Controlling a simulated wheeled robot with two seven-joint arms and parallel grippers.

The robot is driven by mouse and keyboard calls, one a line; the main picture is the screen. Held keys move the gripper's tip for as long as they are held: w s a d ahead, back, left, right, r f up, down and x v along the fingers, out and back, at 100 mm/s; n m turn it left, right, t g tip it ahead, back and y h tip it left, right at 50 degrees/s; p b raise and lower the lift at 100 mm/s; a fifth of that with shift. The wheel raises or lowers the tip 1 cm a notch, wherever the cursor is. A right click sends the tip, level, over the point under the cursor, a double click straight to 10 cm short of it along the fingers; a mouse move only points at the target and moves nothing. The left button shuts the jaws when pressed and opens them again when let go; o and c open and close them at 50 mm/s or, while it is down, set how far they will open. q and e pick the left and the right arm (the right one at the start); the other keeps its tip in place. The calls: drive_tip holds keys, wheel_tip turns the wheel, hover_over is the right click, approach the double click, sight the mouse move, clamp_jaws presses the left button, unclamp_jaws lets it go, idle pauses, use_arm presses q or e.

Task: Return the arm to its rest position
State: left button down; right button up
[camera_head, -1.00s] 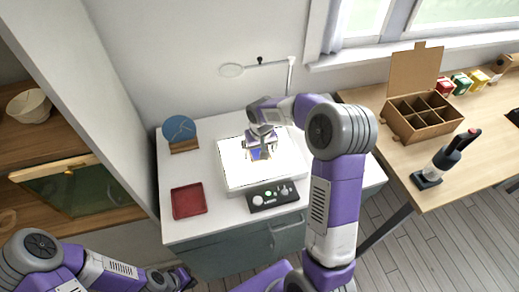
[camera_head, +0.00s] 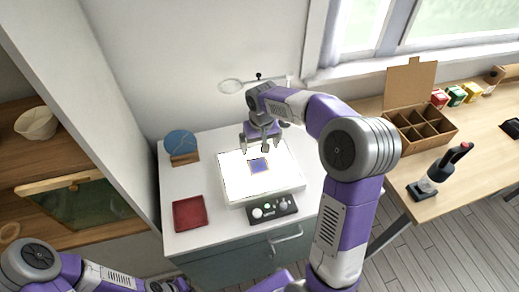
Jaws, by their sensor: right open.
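My right gripper (camera_head: 258,148) is open and empty, raised above the back part of the white light box (camera_head: 235,186). A small purple-blue square piece with a tan border (camera_head: 259,166) lies on the lit top, just below and in front of the fingers, apart from them. My right arm comes in from the lower right and bends over the counter. My left arm is at the lower left; its gripper (camera_head: 170,286) is at the bottom edge, too cut off to tell its state.
A red tray (camera_head: 189,213) and a blue disc on a wooden stand (camera_head: 181,143) are left on the counter. A control box (camera_head: 272,208) sits in front. A magnifier (camera_head: 231,86) stands behind. The right table holds a divided cardboard box (camera_head: 419,128) and a dark upright tool (camera_head: 440,172).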

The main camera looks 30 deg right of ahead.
drive_tip(key=shift+r, duration=0.25)
idle(0.3)
